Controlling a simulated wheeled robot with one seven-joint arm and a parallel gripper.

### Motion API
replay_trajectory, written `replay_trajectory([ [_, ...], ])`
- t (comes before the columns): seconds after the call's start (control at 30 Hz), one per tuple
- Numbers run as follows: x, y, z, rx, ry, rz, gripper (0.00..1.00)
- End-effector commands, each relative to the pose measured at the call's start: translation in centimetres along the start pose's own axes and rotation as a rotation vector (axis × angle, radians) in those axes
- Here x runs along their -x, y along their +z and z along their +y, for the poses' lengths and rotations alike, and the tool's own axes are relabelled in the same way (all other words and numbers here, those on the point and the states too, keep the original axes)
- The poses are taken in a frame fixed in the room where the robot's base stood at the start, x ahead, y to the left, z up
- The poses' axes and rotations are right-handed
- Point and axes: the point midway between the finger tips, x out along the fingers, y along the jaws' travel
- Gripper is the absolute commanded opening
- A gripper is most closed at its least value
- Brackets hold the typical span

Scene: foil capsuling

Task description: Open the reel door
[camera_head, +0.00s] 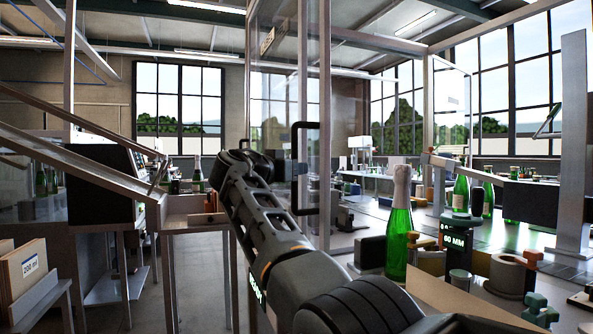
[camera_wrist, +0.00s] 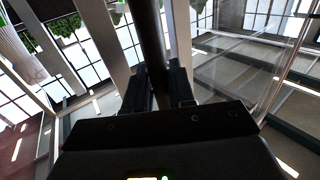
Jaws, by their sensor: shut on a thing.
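The reel door is a clear glass panel in a pale metal frame (camera_head: 313,60), standing upright in the middle of the head view. Its black bracket-shaped handle (camera_head: 294,138) stands out from the frame. My gripper (camera_head: 289,171) is at the handle's upright bar, partly hidden behind my own arm. In the wrist view the handle (camera_wrist: 152,35) runs as a dark bar between the two black fingers of my gripper (camera_wrist: 158,82), which are shut on it. I cannot tell from these frames whether the door stands ajar.
A green bottle with a white foil top (camera_head: 398,225) stands on the worktable to the right of the handle. Blocks and a round holder (camera_head: 507,274) lie beside it. A small wooden-topped table (camera_head: 190,224) and a sloped rail are at the left. Floor shows between them.

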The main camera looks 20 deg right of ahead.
Motion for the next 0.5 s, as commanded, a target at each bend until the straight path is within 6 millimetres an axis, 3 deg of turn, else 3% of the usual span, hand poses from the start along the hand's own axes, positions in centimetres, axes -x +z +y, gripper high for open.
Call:
replay_trajectory([
  [0.3, 0.08, -0.07, -0.11, -0.001, -0.002, 0.001, 0.0],
  [0.33, 0.08, -0.06, -0.11, 0.0, -0.002, 0.001, 0.25],
  [0.5, 0.05, -0.04, -0.08, 0.0, -0.002, 0.001, 0.41],
])
